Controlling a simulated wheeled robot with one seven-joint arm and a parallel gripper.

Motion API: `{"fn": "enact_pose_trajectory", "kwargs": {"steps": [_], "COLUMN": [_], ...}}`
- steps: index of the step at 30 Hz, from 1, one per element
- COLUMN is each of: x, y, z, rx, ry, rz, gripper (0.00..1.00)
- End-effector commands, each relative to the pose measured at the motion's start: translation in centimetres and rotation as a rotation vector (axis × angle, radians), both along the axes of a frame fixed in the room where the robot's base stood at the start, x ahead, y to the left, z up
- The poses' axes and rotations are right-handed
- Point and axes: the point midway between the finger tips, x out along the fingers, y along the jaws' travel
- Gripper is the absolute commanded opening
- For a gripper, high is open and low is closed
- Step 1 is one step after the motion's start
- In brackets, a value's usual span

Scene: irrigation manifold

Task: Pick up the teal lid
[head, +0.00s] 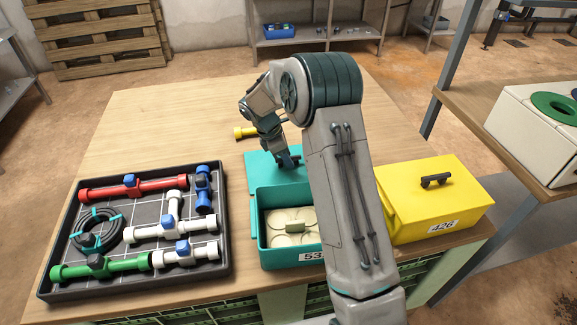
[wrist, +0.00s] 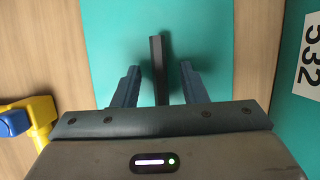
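The teal lid (head: 262,165) lies flat on the table behind the open teal box (head: 262,235); my arm hides its right part. In the wrist view the lid (wrist: 220,45) fills the middle, with its dark bar handle (wrist: 157,65) upright in the picture. My gripper (head: 288,162) is over the lid. In the wrist view my gripper (wrist: 158,82) is open, with one blue finger on each side of the handle and a gap on both sides. The box, labelled 532 in the wrist view, holds several cream round pieces (head: 285,218).
A black tray (head: 140,292) of pipes and valves stands on the left. A closed yellow box (head: 440,205) labelled 426 stands on the right. The table's back left (head: 150,120) is clear.

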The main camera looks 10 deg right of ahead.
Motion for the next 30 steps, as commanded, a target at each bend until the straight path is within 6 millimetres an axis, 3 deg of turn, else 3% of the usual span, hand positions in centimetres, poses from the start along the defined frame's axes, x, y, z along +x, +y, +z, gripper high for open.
{"fn": "enact_pose_trajectory", "kwargs": {"steps": [4,8,20,30], "x": [0.0,0.0,0.1,0.1], "y": [0.0,0.0,0.0,0.0], "z": [0.0,0.0,0.8,7.2], "rx": [0.0,0.0,0.001,0.001], "ry": [0.0,0.0,-0.004,-0.005], "rz": [0.0,0.0,-0.001,-0.001], "gripper": [0.36,0.0,0.0,0.0]}}
